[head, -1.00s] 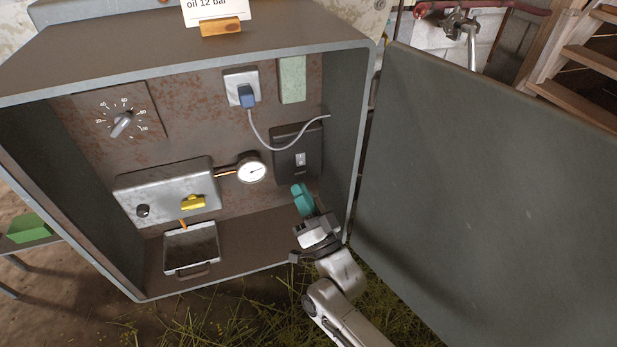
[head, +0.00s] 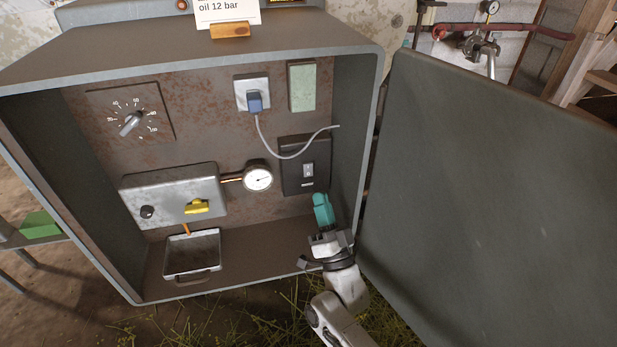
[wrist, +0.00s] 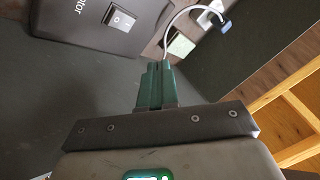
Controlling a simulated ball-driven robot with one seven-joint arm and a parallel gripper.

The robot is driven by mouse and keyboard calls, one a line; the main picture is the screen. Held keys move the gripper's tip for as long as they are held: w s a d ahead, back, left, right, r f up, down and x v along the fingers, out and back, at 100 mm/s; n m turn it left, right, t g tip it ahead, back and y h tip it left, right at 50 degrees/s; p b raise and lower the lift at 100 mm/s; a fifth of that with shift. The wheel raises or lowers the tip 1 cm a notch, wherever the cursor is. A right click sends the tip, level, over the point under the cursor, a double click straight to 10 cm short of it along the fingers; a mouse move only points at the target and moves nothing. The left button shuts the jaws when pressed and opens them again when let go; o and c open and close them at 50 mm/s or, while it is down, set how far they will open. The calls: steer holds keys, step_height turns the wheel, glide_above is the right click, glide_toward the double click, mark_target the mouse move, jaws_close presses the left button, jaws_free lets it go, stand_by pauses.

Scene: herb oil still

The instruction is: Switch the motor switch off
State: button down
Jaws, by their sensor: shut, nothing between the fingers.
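The motor switch is a small light rocker (head: 308,170) on a dark plate (head: 291,182) on the cabinet's back wall, at the right. In the wrist view the rocker (wrist: 120,19) sits on the dark plate (wrist: 75,30) at the upper left, beside lettering ending in "otor". My gripper (head: 321,198), with teal fingers, is in front of and below the switch, apart from it. In the wrist view the fingers (wrist: 157,72) are together and empty, below and right of the rocker. I cannot tell the rocker's on or off position.
A white cable loops from a blue plug (head: 255,102) above the plate. A pressure gauge (head: 258,178) and a metal box with a yellow lever (head: 197,207) are to the left. The cabinet's right wall (head: 353,130) and open door (head: 480,200) are close on the right.

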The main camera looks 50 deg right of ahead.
mark_target(308, 166)
steer(key=shift+w+d+f+b, duration=0.15)
steer(key=shift+w+d+b, duration=0.45)
steer(key=shift+w, duration=0.35)
steer(key=shift+w+d+f+b, duration=0.15)
steer(key=shift+w+d+b, duration=0.5)
steer(key=shift+w, duration=0.25)
steer(key=shift+w+d+f+b, duration=0.15)
steer(key=shift+w+d+b, duration=0.45)
steer(key=shift+w, duration=0.35)
steer(key=shift+w+d+b, duration=0.25)
steer(key=shift+w+b, duration=0.05)
steer(key=shift+b, duration=0.15)
steer(key=shift+w+d, duration=0.15)
steer(key=shift+w, duration=0.1)
stand_by(0.4)
steer(key=shift+s, duration=0.1)
steer(key=shift+s+a, duration=0.45)
steer(key=shift+s, duration=0.05)
stand_by(0.3)
